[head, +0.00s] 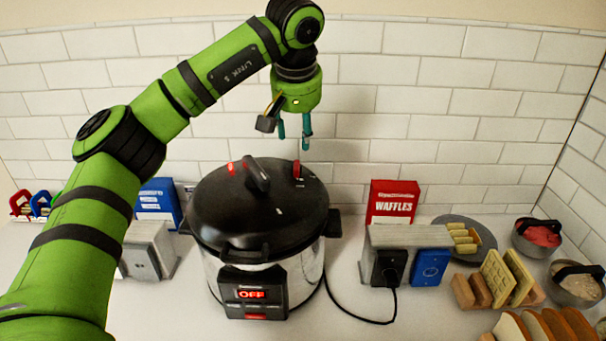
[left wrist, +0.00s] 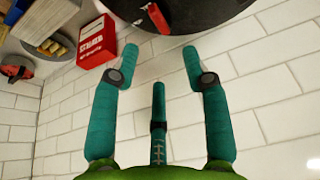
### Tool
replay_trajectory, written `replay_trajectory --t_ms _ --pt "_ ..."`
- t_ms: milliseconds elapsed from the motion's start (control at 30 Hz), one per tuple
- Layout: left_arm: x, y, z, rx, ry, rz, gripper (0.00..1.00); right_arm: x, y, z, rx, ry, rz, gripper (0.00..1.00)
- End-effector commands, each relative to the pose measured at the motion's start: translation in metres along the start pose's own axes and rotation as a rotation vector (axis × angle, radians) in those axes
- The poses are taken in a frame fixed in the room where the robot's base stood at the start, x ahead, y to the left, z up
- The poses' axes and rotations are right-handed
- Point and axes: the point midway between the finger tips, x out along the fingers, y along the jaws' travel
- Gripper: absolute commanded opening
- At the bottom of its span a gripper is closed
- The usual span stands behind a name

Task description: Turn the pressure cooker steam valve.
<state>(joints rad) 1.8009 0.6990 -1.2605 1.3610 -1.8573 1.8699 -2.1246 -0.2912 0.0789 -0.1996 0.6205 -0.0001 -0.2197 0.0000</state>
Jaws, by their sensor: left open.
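The pressure cooker (head: 258,215) stands on the counter with its black lid closed; its display reads OFF. A small red piece (head: 297,169), which looks like the steam valve, sits at the lid's back right. Another red piece (head: 231,168) is at the back left, and I cannot tell its function. My left gripper (head: 294,140) is open and empty, pointing down above the back right of the lid, apart from it. In the left wrist view the fingers (left wrist: 159,60) are spread, with the red valve (left wrist: 160,20) beyond them at the lid (left wrist: 185,12) edge. My right gripper is not in view.
A red waffles box (head: 393,201) and an outlet block (head: 390,265) with the plugged-in cord stand right of the cooker. A blue box (head: 160,204) and grey block (head: 150,250) are left. Plates, bowls and toast fill the right. A tiled wall (head: 430,100) closes the back.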

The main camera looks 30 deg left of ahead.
Motion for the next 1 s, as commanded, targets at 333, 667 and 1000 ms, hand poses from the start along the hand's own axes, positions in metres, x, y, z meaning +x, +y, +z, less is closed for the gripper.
replay_trajectory --t_ms 333,667,1000 --pt "0.031 0.000 0.009 0.001 -0.002 0.000 0.46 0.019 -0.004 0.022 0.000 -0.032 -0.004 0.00" --pt "0.077 0.000 0.009 0.000 -0.002 0.000 0.46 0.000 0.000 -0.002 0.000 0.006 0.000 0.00" --pt "0.093 0.000 0.009 0.000 0.000 0.001 0.46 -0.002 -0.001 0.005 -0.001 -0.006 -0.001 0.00"
